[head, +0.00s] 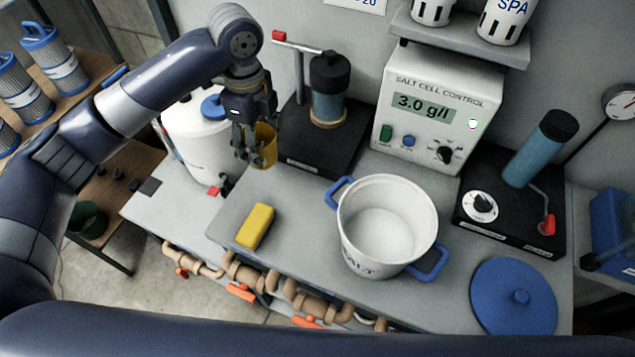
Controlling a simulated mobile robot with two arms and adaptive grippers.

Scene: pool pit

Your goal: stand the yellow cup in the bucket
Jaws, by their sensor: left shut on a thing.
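The yellow cup (266,146) is held by my left gripper (252,153) at the back left of the grey worktop. The fingers are shut on the cup and hide part of its left side. I cannot tell from this view how far the cup is above the surface. The bucket (386,232) is a white pot with blue handles and dark lettering on its front. It stands upright and open on the worktop, to the right of the cup and nearer to me. Its visible inside looks empty. My right gripper is not in view.
A yellow sponge-like block (255,226) lies left of the bucket. A blue lid (513,297) lies at right. Black stands with blue cylinders (329,87) and (541,148) flank the salt cell control box (437,104). A white tank (203,150) stands behind my left gripper.

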